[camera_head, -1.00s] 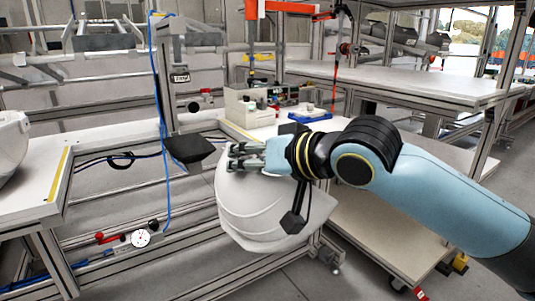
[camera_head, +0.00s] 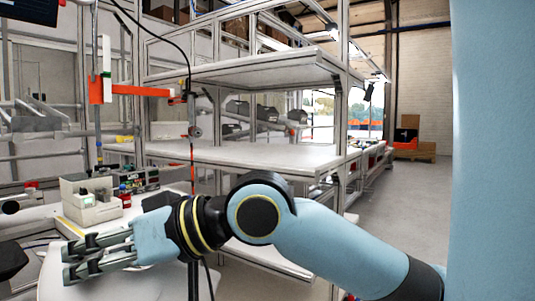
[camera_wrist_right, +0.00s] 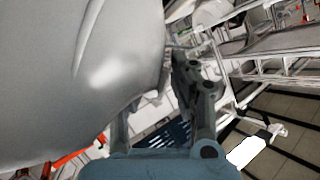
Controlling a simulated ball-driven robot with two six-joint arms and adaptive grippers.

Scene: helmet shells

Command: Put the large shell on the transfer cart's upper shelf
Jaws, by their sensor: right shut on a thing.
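The large shell is a smooth white helmet form. In the right wrist view the shell (camera_wrist_right: 75,65) fills the left side, close up. My right gripper (camera_head: 68,262) is shut on the shell's edge. The transfer cart is a metal frame with white shelves, to the right of and beyond the gripper. A wide, bare shelf (camera_head: 250,155) is at middle height, with another level (camera_head: 250,68) above. My left gripper is out of view.
A beige instrument box (camera_head: 92,203) stands on the bench at the left. An orange bracket (camera_head: 125,91) and a hanging cable are between bench and shelves. A lower shelf is partly hidden by my right arm. Open floor (camera_head: 400,205) lies right of the cart.

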